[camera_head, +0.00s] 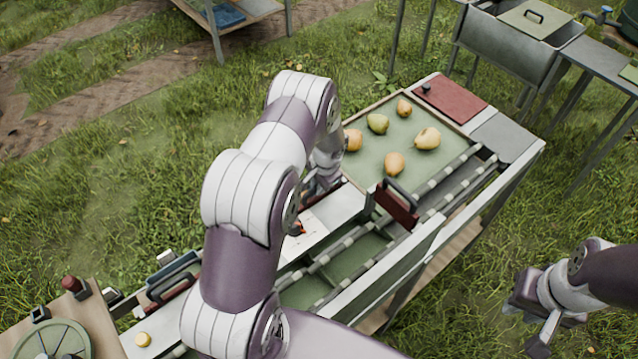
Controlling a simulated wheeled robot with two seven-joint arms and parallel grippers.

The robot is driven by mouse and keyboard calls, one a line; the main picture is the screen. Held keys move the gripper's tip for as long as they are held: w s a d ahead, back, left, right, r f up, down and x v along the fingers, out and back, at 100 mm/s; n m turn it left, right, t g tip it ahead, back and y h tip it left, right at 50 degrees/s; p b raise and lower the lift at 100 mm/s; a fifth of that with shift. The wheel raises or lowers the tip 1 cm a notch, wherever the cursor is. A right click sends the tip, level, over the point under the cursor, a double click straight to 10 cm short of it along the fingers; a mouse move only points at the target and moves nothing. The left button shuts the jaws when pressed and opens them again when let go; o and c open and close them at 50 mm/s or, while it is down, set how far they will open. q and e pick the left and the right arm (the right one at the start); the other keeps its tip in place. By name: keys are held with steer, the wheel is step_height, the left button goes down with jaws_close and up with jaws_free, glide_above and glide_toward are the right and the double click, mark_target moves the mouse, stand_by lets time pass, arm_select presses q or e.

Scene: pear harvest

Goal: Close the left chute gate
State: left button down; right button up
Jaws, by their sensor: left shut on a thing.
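A red gate plate (395,207) with a dark loop handle stands upright across the chute bench, at the near end of the pear tray. A second dark red plate (170,294) with a dark handle stands at the bench's left part. My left arm crosses the middle and hides part of the bench. My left gripper (316,188) is beside the tray's left edge, left of the red gate plate and apart from it. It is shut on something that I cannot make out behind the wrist. My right gripper (530,318) is open and empty over the grass at lower right.
Several pears (394,163) lie in the green tray (365,128). A dark red panel (450,99) is at its far corner. A round green disc (52,343) is at lower left. A metal sink (507,45) stands behind; open grass lies left.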

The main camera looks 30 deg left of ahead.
arm_select(q)
steer(key=shift+s+f, duration=0.15)
steer(key=c, duration=1.1)
jaws_free()
steer(key=w+p+v, duration=0.1)
steer(key=p+v, duration=0.7)
steer(key=v, duration=0.4)
steer(key=shift+s+r+p, duration=0.35)
steer(key=shift+p, duration=0.05)
